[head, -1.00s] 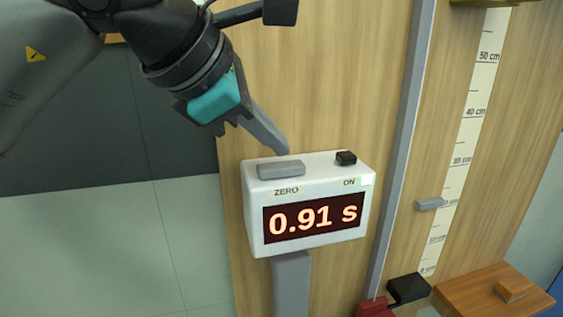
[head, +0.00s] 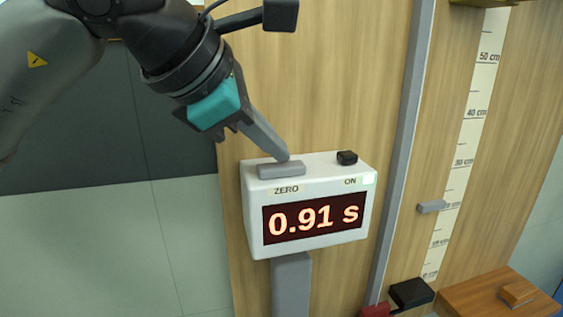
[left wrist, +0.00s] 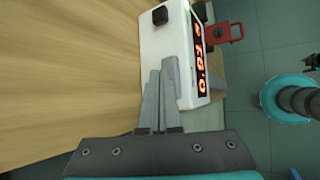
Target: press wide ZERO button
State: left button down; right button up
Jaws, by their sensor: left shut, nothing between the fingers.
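The wide grey ZERO button (head: 281,171) sits on the top left of the white timer box (head: 255,222), above the label ZERO. The red display (head: 314,217) reads 0.91 s. My left gripper (head: 284,157) is shut and empty, its fingertips pointing down at the back edge of the ZERO button; I cannot tell whether they touch it. My right gripper is not in view.
A small black button (head: 347,158) stands at the box's right, above ON. A grey post (head: 291,285) holds the box. A metal rail (head: 403,150) and a scale strip (head: 466,150) are to the right. A wooden block (head: 517,293) lies at lower right.

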aim_at(273, 166)
pick_arm(q)
jog(key=shift+f, duration=0.1)
jog(key=shift+r, duration=0.7)
notch_tip(273, 166, up, 6)
jog(key=p, duration=0.4)
dwell(0.8)
